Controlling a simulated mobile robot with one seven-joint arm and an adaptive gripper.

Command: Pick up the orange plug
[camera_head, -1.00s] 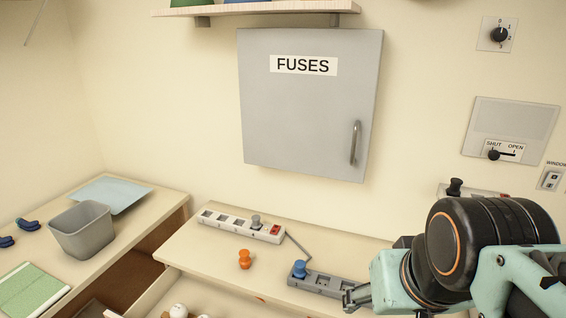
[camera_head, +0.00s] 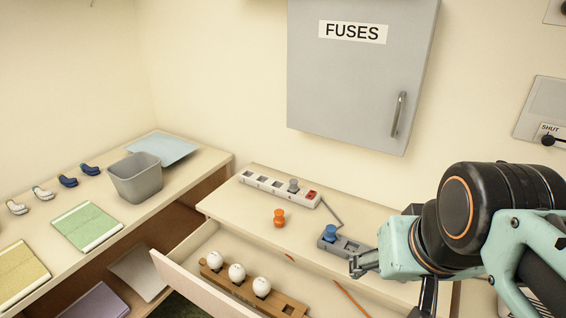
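The orange plug (camera_head: 279,217) stands on the cabinet top (camera_head: 228,205), in front of a white power strip (camera_head: 262,187). The strip has a grey plug (camera_head: 293,185) and a red switch in it. A blue plug (camera_head: 329,233) sits in a grey power strip (camera_head: 352,246) to the right of the orange plug. My gripper (camera_head: 361,264) is to the right of the orange plug and apart from it in the picture. My arm partly hides the grey strip and the fingers, so their opening is unclear.
An open drawer (camera_head: 185,279) below the cabinet top holds a wooden rack (camera_head: 232,284) with white round things. A grey bin (camera_head: 137,178) and a green book (camera_head: 87,227) lie on the left counter. A grey FUSES box (camera_head: 345,85) hangs above.

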